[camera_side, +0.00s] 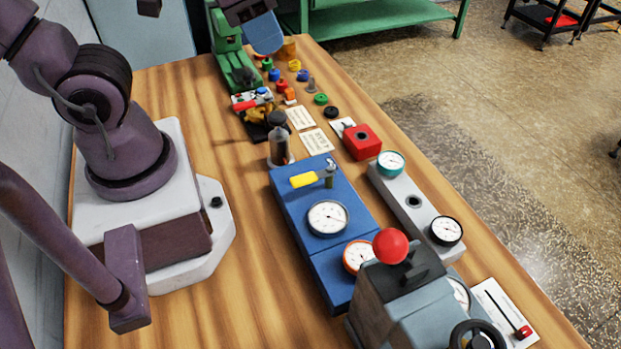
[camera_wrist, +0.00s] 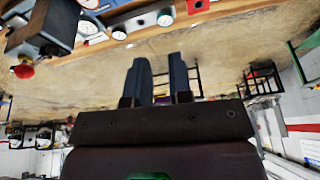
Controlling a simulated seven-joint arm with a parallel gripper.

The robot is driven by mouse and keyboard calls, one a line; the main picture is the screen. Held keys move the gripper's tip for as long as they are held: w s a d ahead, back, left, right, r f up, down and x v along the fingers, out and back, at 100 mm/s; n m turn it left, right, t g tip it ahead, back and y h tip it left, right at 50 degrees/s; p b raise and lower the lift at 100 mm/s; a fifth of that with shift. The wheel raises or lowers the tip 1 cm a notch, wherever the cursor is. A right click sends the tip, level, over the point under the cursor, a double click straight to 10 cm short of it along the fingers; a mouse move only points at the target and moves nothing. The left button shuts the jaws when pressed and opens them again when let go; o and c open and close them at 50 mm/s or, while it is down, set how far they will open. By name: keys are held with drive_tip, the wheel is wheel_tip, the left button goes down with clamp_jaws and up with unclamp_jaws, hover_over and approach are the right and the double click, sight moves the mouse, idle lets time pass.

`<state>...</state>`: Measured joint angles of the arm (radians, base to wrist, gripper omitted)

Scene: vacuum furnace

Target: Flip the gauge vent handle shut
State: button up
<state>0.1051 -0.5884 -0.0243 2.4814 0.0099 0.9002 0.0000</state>
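A yellow lever handle (camera_side: 303,180) sits on a small valve post at the back end of the blue gauge box (camera_side: 285,205). It lies about level, pointing left from the post; I take it for the gauge vent handle. The box carries a white-faced gauge (camera_side: 327,218) and an orange-rimmed gauge (camera_side: 358,256). My gripper (camera_wrist: 160,60) shows two blue fingers with a clear gap between them and nothing held. In the side view its blue fingertip part (camera_side: 264,36) is high at the top, beyond the handle and well apart from it. The handle cannot be made out in the wrist view.
A dark cylinder (camera_side: 280,145) stands just behind the blue box. A grey furnace unit with a red ball knob (camera_side: 390,246) stands in front. A grey gauge block (camera_side: 412,205) and red box (camera_side: 362,142) are to the right. Small coloured parts lie farther back.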

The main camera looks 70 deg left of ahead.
sight(313, 177)
drive_tip(key=d+f+m+g, duration=0.1)
drive_tip(key=d+f+m, duration=0.1)
drive_tip(key=w+d+f+m+g+y, duration=0.1)
drive_tip(key=d+f, duration=0.1)
drive_tip(key=w+d+f+m+g, duration=0.1)
drive_tip(key=d+f+m, duration=0.1)
drive_tip(key=shift+f+m, duration=0.25)
drive_tip(key=shift+m, duration=0.05)
clamp_jaws()
drive_tip(key=w+d+f+m+g+y, duration=0.1)
drive_tip(key=d+f+m+y, duration=0.2)
drive_tip(key=d+f+m, duration=0.4)
drive_tip(key=f+m, duration=0.1)
drive_tip(key=m, duration=0.2)
drive_tip(key=shift+w+d+m+y, duration=0.15)
drive_tip(key=shift+w+m+y, duration=0.15)
drive_tip(key=shift+w+m, duration=0.1)
drive_tip(key=x, duration=0.9)
drive_tip(key=shift+s+f, duration=0.1)
drive_tip(key=shift+f, duration=0.2)
drive_tip(key=a, duration=0.3)
drive_tip(key=shift+a+f, duration=0.2)
drive_tip(key=shift+a, duration=0.5)
